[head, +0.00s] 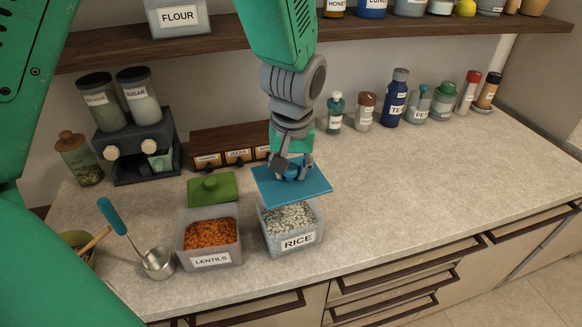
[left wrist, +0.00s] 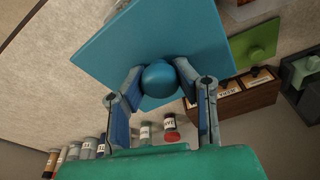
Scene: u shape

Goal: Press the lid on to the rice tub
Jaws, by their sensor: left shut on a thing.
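The rice tub (head: 291,229) is a clear square tub of white rice with a RICE label, standing on the counter. A flat blue square lid (head: 306,189) is above the tub's back part, tilted, and most of the rice shows in front of it. My left gripper (head: 291,168) is shut on the lid's round knob. In the left wrist view the fingers (left wrist: 160,80) sit on both sides of the blue knob, and the lid (left wrist: 120,45) spreads out beyond it. Whether the lid touches the tub's rim is hard to tell. My right gripper is not in view.
The open lentils tub (head: 209,241) stands just left of the rice tub, with a green lid (head: 212,187) behind it. A spice drawer box (head: 222,146) is behind. The counter to the right is clear.

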